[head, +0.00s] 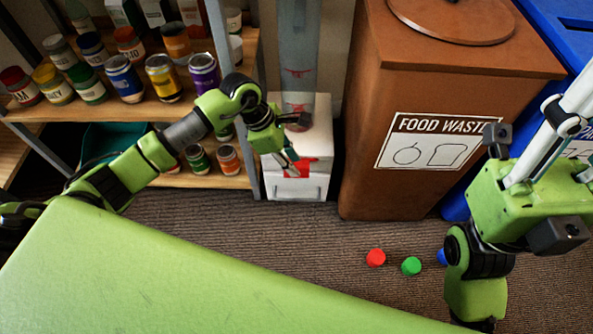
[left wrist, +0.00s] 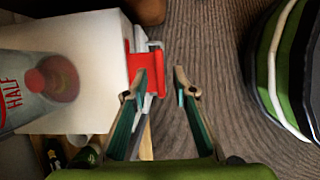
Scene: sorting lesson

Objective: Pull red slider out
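The red slider (head: 301,168) sits at the front of a white dispenser box (head: 312,140) below a clear upright tube (head: 296,60). In the left wrist view the red slider (left wrist: 146,72) sticks out from the side of the white box (left wrist: 85,50). My left gripper (head: 292,160) is just in front of the slider. The wrist view shows my left gripper (left wrist: 163,82) open, with a gap between its fingers. One fingertip overlaps the slider in that view; I cannot tell whether it touches.
A shelf with several cans (head: 163,78) stands left of the box. A brown food waste bin (head: 430,110) stands close on its right, with a blue bin (head: 545,30) beyond. Red (head: 375,257), green (head: 411,265) and blue (head: 442,257) pieces lie on the carpet.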

